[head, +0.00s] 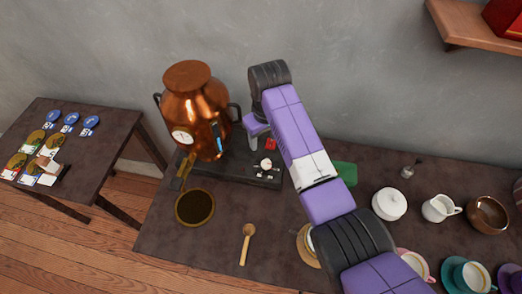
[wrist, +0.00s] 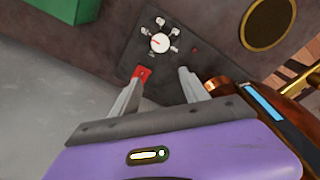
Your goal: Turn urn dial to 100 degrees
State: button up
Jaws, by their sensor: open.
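The copper urn (head: 190,105) stands on a dark base at the back left of the table. Its dial (head: 266,163) is a small white knob on the base's front panel, and it also shows in the wrist view (wrist: 160,43) with several pale marks around it. A red mark shows on the knob; I cannot read its setting. A red switch (head: 271,144) sits behind the dial. My gripper (wrist: 160,76) is open and empty, its fingers on the switch side of the dial, apart from the knob. The left finger overlaps the red switch (wrist: 142,72); contact is unclear.
A round dark tray (head: 194,208) and a wooden spoon (head: 247,243) lie in front of the urn. A white lidded pot (head: 389,204), a creamer (head: 438,208) and a brown bowl (head: 487,214) stand to the right. A side table (head: 110,122) with tins is at left.

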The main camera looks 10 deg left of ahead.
aim_at(266, 163)
jog(key=shift+s+d+f+g+h, duration=0.15)
jog(key=shift+s+d+g, duration=0.15)
jog(key=shift+s, duration=0.3)
jog(key=shift+s+d+f+g+h, duration=0.15)
jog(key=shift+s+d+g, duration=0.15)
jog(key=shift+s, duration=0.3)
jog(key=shift+s+d+f, duration=0.1)
jog(key=shift+s+f, duration=0.05)
jog(key=shift+s, duration=0.05)
notch_tip(266, 163, down, 7)
jog(key=shift+w+f, duration=0.1)
jog(key=shift+f, duration=0.1)
jog(key=shift+c, duration=0.4)
grip_shut()
